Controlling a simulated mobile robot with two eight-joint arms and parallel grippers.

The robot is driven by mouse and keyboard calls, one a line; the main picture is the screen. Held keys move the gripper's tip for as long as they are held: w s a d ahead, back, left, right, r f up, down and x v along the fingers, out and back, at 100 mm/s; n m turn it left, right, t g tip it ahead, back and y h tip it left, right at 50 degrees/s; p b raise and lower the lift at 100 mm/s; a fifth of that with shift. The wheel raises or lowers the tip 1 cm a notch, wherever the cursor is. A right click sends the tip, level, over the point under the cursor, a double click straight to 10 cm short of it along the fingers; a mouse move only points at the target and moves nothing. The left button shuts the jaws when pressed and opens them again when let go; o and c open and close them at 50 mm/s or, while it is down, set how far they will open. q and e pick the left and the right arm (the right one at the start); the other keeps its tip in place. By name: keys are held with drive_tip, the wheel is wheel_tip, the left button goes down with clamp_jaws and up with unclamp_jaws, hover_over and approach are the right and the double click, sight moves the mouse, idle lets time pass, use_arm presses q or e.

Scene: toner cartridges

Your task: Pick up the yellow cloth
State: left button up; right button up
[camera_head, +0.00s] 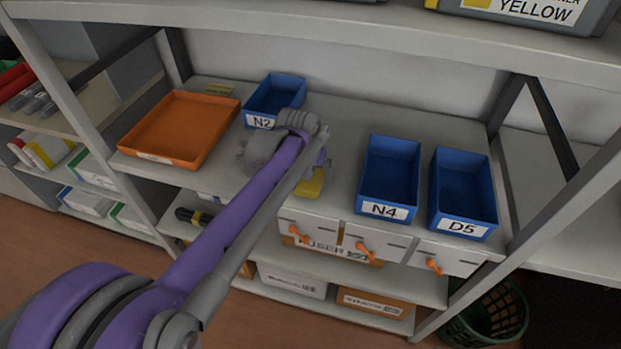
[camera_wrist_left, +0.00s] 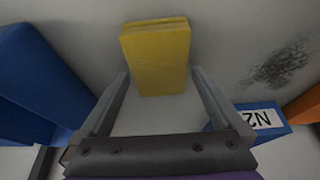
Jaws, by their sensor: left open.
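The yellow cloth (camera_wrist_left: 156,58) is a folded, rectangular block lying on the shelf in the left wrist view. In the head view a part of the yellow cloth (camera_head: 311,184) shows beside my left arm; the rest is hidden behind the arm. My left gripper (camera_wrist_left: 157,80) is open, with one finger on each side of the cloth's near end. I cannot tell whether the fingers touch it. In the head view the left gripper's fingers are hidden behind my wrist. My right gripper is not in view.
On the same shelf (camera_head: 338,120) are an orange tray (camera_head: 151,157), a blue bin N2 (camera_head: 260,121), a blue bin N4 (camera_head: 384,211) and a blue bin D5 (camera_head: 462,229). Drawers with orange handles (camera_head: 365,249) hang below the front edge. An upper shelf (camera_head: 400,35) is overhead.

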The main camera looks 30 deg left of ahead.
use_arm(q)
drive_tip(key=shift+f, duration=0.25)
drive_tip(key=shift+c, duration=0.2)
